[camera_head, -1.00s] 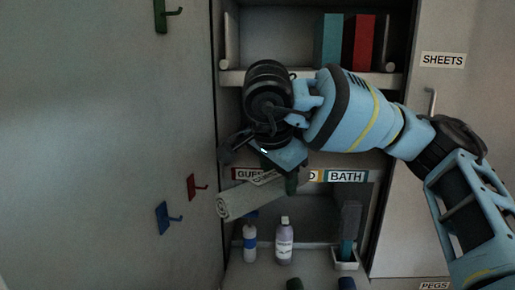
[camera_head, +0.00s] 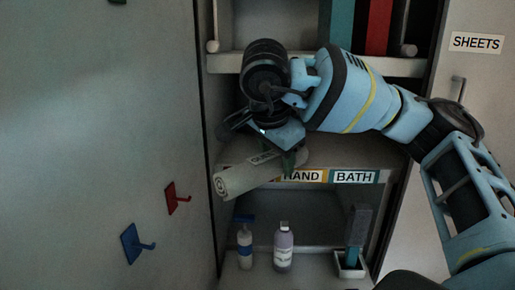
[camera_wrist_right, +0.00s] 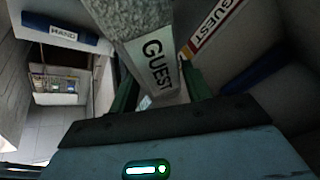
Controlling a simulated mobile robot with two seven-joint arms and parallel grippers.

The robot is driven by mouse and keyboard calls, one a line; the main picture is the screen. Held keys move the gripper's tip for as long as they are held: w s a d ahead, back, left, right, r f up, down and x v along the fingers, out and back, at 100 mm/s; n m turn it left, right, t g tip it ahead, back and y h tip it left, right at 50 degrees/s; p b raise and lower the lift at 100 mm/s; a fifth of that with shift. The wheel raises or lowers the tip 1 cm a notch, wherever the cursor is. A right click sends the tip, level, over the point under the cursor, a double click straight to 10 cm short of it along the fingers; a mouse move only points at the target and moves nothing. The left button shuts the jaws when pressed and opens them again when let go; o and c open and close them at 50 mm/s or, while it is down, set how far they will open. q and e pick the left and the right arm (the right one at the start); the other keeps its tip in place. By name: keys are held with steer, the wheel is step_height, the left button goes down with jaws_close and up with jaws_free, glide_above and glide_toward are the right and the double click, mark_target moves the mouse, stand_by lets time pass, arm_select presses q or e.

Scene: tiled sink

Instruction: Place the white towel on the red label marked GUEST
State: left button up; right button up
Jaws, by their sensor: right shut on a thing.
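The white towel (camera_head: 236,182) is a rolled, light grey-white bundle. It is tilted, its left end lower, in front of the middle shelf's edge. My right gripper (camera_head: 291,160) is shut on its right part. In the right wrist view, the green fingers (camera_wrist_right: 160,92) close around the towel (camera_wrist_right: 130,20), whose tag reads GUEST. The red label marked GUEST (camera_wrist_right: 213,28) shows on the shelf edge, just right of the towel. In the head view the towel and gripper hide that label. My left gripper is not in view.
HAND (camera_head: 302,176) and BATH (camera_head: 354,177) labels continue along the shelf edge. Bottles (camera_head: 284,247) and a brush in a holder (camera_head: 350,262) stand below. Red (camera_head: 176,198) and blue (camera_head: 135,243) hooks stick out from the left panel. A dark blue roll (camera_wrist_right: 62,32) bears a HAND tag.

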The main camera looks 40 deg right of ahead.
steer(key=w+d, duration=0.3)
steer(key=w, duration=0.1)
steer(key=w+d+f, duration=0.1)
steer(key=w+d, duration=0.1)
steer(key=w, duration=0.2)
steer(key=w+d, duration=0.3)
steer(key=w, duration=0.1)
steer(key=shift+w+d+f, duration=0.25)
steer(key=shift+w+d, duration=0.1)
steer(key=shift+w, duration=0.05)
steer(key=shift+f, duration=1.75)
steer(key=o, duration=0.5)
steer(key=shift+f, duration=0.15)
steer(key=o, duration=0.5)
steer(key=v, duration=1.2)
